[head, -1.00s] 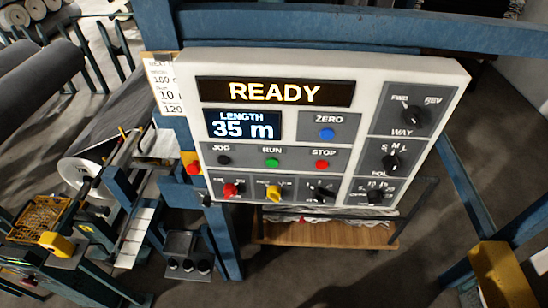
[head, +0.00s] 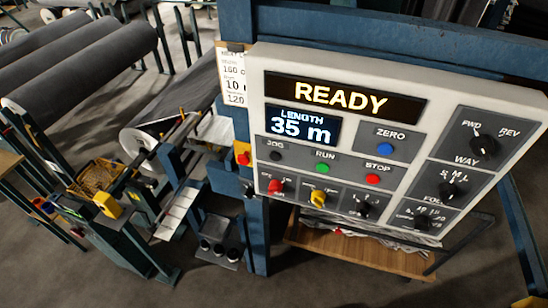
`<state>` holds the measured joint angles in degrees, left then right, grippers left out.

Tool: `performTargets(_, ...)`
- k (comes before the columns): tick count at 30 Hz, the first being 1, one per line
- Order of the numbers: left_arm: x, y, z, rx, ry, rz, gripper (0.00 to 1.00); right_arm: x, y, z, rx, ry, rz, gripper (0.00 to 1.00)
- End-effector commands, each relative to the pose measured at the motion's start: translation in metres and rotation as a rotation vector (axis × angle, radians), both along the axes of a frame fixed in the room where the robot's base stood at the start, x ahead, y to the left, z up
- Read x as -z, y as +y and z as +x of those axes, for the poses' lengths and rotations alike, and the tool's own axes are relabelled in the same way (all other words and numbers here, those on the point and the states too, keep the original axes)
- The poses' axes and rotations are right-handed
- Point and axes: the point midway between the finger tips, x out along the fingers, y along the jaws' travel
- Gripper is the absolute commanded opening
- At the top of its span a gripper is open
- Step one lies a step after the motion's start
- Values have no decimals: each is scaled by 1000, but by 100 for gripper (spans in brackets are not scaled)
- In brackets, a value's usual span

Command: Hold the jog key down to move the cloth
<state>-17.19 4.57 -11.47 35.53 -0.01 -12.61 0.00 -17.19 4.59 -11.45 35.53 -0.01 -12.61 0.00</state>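The white control panel (head: 256,95) fills the right half of the head view, on a blue frame. The jog key (head: 276,156) is a small black round button under the label JOG, at the panel's left. Right of it are the green RUN key (head: 323,168) and the red STOP key (head: 373,179). The display (head: 345,97) reads READY, and the length display (head: 302,125) reads 35 m. Grey cloth rolls (head: 85,75) lie at the upper left. Neither of my grippers is clearly seen, and nothing visibly touches the jog key.
A blue post (head: 257,235) runs down below the panel's left side. A wooden shelf (head: 345,250) stands under the panel. A yellow basket (head: 97,176) sits on a machine at the left. A paper sheet (head: 233,80) hangs beside the panel. Grey floor shows between them.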

Motion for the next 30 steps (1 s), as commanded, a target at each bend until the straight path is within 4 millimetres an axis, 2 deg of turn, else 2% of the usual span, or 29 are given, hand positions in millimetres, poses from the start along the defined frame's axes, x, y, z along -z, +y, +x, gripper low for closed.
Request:
performTargets(1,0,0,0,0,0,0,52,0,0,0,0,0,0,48)
performTargets(7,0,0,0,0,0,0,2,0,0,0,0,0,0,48)
performTargets(8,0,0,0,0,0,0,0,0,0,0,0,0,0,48)
performTargets(30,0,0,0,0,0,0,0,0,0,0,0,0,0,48)
